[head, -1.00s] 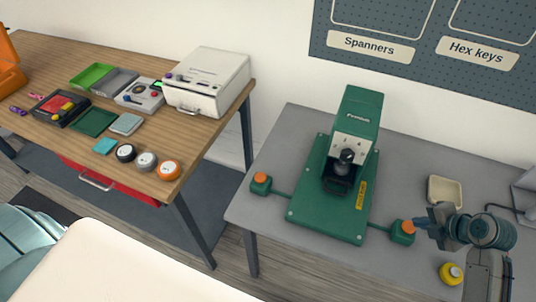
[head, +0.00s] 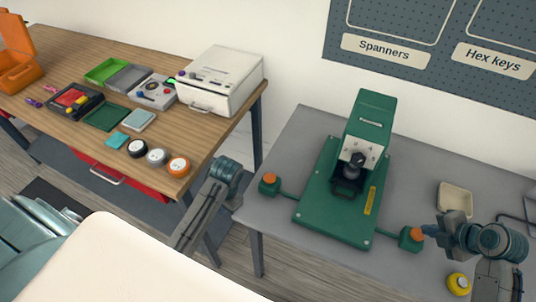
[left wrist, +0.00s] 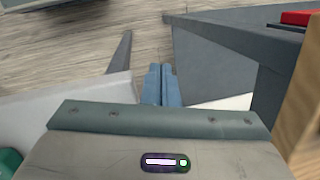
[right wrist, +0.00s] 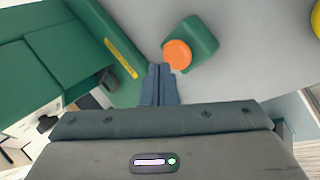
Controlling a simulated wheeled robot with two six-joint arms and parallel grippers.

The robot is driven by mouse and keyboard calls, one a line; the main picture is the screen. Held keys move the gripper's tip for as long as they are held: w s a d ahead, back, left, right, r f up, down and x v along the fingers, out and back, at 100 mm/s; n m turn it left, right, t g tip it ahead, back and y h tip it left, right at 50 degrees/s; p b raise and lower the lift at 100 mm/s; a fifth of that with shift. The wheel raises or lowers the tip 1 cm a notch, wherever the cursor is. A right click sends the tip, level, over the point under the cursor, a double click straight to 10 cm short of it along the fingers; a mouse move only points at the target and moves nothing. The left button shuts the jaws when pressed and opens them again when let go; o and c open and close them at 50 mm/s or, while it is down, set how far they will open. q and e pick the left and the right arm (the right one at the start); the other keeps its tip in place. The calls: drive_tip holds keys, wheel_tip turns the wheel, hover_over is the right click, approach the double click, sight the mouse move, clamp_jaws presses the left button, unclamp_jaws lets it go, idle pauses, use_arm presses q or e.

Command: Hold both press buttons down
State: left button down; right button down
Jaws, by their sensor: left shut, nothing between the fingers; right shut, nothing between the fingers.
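A green press (head: 368,130) on a green base plate (head: 325,222) stands on the grey table. Its left button (head: 269,178) and right button (head: 417,233) are orange, on small green boxes at either side. My right gripper (head: 430,230) is shut and empty, its tips at the right button. In the right wrist view the tips (right wrist: 158,68) are beside the button's orange cap (right wrist: 177,54); I cannot tell whether they touch or press it. My left gripper (left wrist: 160,68) is shut and empty over the gap between the tables, left of the left button, apart from it.
A wooden table (head: 60,135) at left holds trays, several round pots and a white machine (head: 222,80). A beige dish (head: 455,199) and a yellow round thing (head: 458,283) lie on the grey table (head: 300,120) near my right arm. A pegboard (head: 430,40) hangs behind.

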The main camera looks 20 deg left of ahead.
sight(270, 177)
drive_tip(key=shift+w+d+f, duration=0.1)
use_arm(q)
drive_tip(key=w+d+r+n+t+h, duration=0.1)
drive_tip(key=w+d+r+t, duration=0.2)
drive_tip(key=w+d+r, duration=0.4)
drive_tip(key=w+d+r+n+t+h, duration=0.1)
drive_tip(key=w+d+r+t, duration=0.15)
drive_tip(key=w+r, duration=0.5)
drive_tip(key=shift+s+d+f, duration=0.1)
drive_tip(key=shift+s+f, duration=0.15)
drive_tip(key=shift+f, duration=0.4)
drive_tip(key=shift+s+f, duration=0.3)
drive_tip(key=shift+f, duration=0.35)
drive_tip(key=shift+s+d+f, duration=0.1)
drive_tip(key=shift+s+f, duration=0.15)
drive_tip(key=shift+f, duration=0.4)
drive_tip(key=shift+f, duration=0.4)
drive_tip(key=shift+f, duration=1.3)
use_arm(e)
drive_tip(key=shift+f, duration=1.55)
idle(1.2)
